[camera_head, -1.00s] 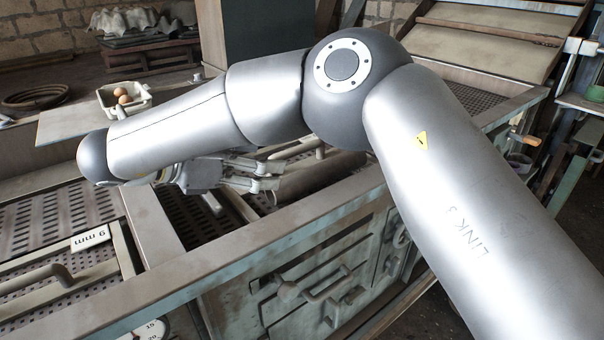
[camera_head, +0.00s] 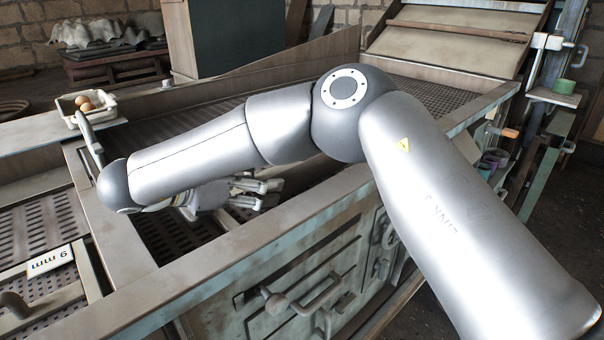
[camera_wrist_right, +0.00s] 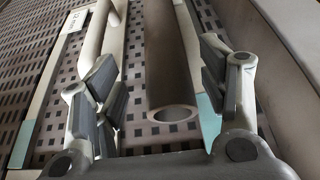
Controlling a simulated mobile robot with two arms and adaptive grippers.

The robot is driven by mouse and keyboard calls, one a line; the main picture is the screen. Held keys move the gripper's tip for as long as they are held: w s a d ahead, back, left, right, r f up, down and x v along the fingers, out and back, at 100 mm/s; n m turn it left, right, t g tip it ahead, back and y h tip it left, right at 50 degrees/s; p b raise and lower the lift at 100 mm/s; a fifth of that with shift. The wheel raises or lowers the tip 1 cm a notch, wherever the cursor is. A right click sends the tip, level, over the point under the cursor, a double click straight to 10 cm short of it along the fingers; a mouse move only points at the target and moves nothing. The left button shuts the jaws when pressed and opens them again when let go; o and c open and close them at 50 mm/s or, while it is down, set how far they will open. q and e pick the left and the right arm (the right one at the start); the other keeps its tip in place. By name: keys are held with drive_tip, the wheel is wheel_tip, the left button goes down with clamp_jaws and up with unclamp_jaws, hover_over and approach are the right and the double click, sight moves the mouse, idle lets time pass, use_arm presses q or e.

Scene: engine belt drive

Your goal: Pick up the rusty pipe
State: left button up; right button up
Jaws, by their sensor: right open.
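The rusty pipe (camera_wrist_right: 170,55) shows in the right wrist view as a dull brown-grey tube with its open round end toward me, lying over a perforated plate. My right gripper (camera_wrist_right: 158,75) is open, with one finger pair on each side of the pipe and visible gaps between; I cannot tell its height above the pipe. In the head view my right gripper (camera_head: 264,193) is low inside the metal trough, partly hidden by my forearm. I cannot make out the pipe clearly there. My left gripper is not in view.
The trough has a raised metal front rim (camera_head: 205,256) close to my gripper. A bar handle (camera_wrist_right: 96,30) stands left of the pipe in the wrist view. A pale container (camera_head: 99,102) with eggs sits on the back left edge.

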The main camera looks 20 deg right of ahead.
sight(302, 175)
drive_tip(key=x, duration=0.1)
drive_tip(key=p+x, duration=0.1)
drive_tip(key=x, duration=0.3)
drive_tip(key=shift+s+f, duration=0.1)
drive_tip(key=shift+s, duration=0.2)
drive_tip(key=shift+a, duration=0.1)
drive_tip(key=shift+c, duration=1)
clamp_jaws()
